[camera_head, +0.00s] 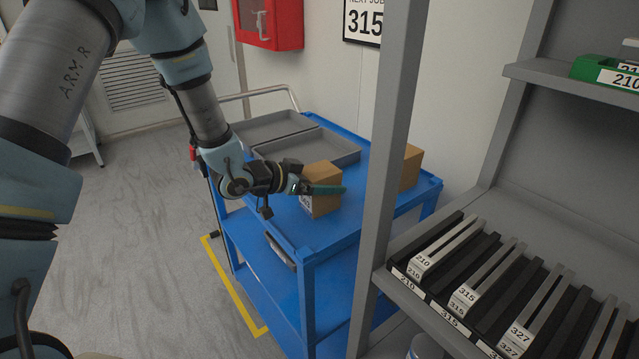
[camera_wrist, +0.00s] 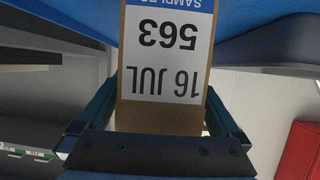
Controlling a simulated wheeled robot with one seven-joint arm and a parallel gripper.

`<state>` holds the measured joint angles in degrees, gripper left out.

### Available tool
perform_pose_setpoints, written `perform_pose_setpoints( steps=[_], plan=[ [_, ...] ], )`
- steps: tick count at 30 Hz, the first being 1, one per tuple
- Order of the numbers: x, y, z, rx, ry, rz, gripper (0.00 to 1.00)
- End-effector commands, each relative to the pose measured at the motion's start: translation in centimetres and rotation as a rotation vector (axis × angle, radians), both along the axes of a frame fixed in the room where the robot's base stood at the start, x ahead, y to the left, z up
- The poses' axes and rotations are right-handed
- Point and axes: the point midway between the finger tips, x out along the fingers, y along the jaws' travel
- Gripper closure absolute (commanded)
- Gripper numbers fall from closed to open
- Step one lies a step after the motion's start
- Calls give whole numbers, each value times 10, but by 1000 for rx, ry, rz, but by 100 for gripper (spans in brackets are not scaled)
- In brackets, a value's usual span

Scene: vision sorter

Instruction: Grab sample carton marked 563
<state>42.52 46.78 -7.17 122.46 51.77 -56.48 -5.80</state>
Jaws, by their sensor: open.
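The sample carton (camera_head: 322,173) is a brown box on the top of the blue trolley (camera_head: 345,236). In the wrist view the carton (camera_wrist: 165,50) appears upside down, and its white label reads 16 JUL and 563. My gripper (camera_head: 312,189) is at the carton, with one teal finger showing across it in the head view. In the wrist view my two fingers (camera_wrist: 160,108) stand apart, one on each side of the carton. Whether either finger touches it, I cannot tell. The other finger is mostly hidden in the head view.
A second brown carton (camera_head: 411,167) stands farther right, partly behind a grey shelf post (camera_head: 392,130). Grey trays (camera_head: 310,150) lie at the trolley's back. A shelf (camera_head: 545,215) with numbered slots is at right. A red cabinet (camera_head: 268,22) hangs on the wall.

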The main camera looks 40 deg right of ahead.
Motion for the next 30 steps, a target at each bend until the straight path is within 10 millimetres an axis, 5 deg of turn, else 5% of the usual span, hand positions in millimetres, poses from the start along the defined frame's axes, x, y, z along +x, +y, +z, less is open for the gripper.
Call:
perform_pose_setpoints(
  steps=[12,30],
  plan=[
    [-2,-17,-7,0,-1,1,0],
    [-2,-16,-7,0,0,1,68]
  ],
)
